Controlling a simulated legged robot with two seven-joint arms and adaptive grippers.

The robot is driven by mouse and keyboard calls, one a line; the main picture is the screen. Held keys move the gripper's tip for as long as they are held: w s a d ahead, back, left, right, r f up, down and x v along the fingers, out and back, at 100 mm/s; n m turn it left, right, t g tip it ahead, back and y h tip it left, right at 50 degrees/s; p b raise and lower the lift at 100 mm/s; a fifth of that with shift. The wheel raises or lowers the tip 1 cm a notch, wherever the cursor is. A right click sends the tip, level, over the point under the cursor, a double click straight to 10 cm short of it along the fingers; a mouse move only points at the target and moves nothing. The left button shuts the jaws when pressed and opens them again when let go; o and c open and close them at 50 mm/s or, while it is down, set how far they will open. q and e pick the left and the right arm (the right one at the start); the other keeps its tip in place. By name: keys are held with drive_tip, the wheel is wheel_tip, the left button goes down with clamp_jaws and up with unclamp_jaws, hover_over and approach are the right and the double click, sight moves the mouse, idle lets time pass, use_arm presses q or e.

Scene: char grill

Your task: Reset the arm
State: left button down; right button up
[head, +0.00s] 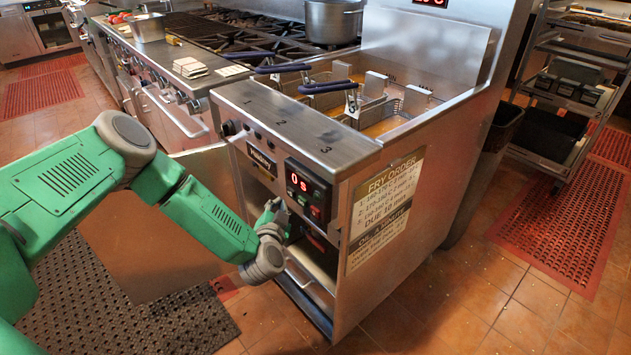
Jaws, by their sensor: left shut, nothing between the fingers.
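My left arm comes in from the left and reaches to the front of the fryer (385,240). My left gripper (274,212) is shut and empty. It is small in the picture, just in front of the fryer's open lower cabinet and below the control panel (308,190), whose red display reads "0s". I cannot tell whether it touches the fryer. My right arm and gripper are not in the head view.
Fry baskets with blue handles (330,87) sit in the fryer's top. A stove with a steel pot (333,20) stands behind. A wheeled rack (565,90) is at the right. Black mats (75,285) and red mats (565,205) lie on the tiled floor.

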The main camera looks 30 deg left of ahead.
use_arm(q)
drive_tip(key=s+d+f+m+g+h, duration=0.1)
drive_tip(key=s+d+f+g+h, duration=0.3)
drive_tip(key=s+d, duration=0.5)
drive_tip(key=s+d+f+g+h, duration=0.2)
drive_tip(key=s+d+f+h, duration=0.25)
drive_tip(key=s+d, duration=0.4)
drive_tip(key=s+a+n+g+y, duration=0.1)
drive_tip(key=s+a+g, duration=0.3)
drive_tip(key=s, duration=0.6)
drive_tip(key=s+a+r+n+g+y, duration=0.1)
drive_tip(key=s+a+n+g, duration=0.1)
drive_tip(key=s, duration=0.7)
drive_tip(key=shift+s+a+r+g, duration=0.2)
drive_tip(key=shift+s+a+g, duration=0.2)
drive_tip(key=shift+a+g, duration=0.65)
drive_tip(key=shift+w+d, duration=0.15)
drive_tip(key=shift+d, duration=0.1)
